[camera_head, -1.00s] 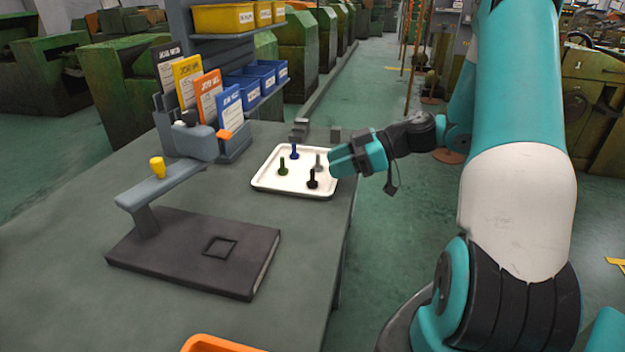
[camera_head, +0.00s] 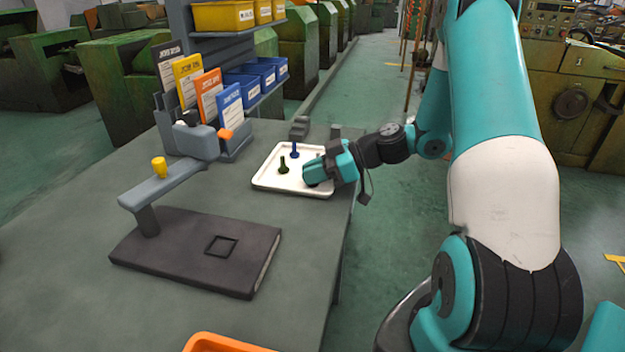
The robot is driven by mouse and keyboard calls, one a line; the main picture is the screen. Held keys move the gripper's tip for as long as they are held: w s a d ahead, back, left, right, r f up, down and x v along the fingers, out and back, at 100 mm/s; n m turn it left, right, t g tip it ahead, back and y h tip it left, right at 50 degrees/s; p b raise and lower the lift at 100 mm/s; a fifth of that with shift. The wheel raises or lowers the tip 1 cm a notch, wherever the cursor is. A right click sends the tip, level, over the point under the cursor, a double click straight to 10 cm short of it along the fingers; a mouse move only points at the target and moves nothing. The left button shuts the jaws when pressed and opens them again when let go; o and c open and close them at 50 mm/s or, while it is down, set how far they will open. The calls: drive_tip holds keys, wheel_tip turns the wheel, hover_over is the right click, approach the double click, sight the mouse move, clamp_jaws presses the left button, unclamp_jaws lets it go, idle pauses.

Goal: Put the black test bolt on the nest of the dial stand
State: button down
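My gripper (camera_head: 312,172) is over the right part of the white tray (camera_head: 268,187), low and pointing left. It covers the spot where the black test bolt stood, so the bolt is hidden and I cannot tell whether the fingers are around it or are open or shut. A green bolt (camera_head: 283,165) and a blue bolt (camera_head: 295,150) stand upright in the tray, left of and behind my gripper. The grey bolt is mostly hidden too. The dial stand (camera_head: 175,185) has a dark base plate (camera_head: 180,255) with an empty square nest (camera_head: 221,246) on it.
The grey bench (camera_head: 60,270) is clear around the stand. A rack with cards (camera_head: 208,97) and blue bins (camera_head: 262,72) stands behind it. Small grey blocks (camera_head: 299,127) lie behind the tray. An orange bin (camera_head: 225,343) is at the front edge.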

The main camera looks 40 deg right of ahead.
idle(0.3)
wheel_tip(320, 180, up, 20)
drive_tip(key=p, duration=0.1)
idle(0.3)
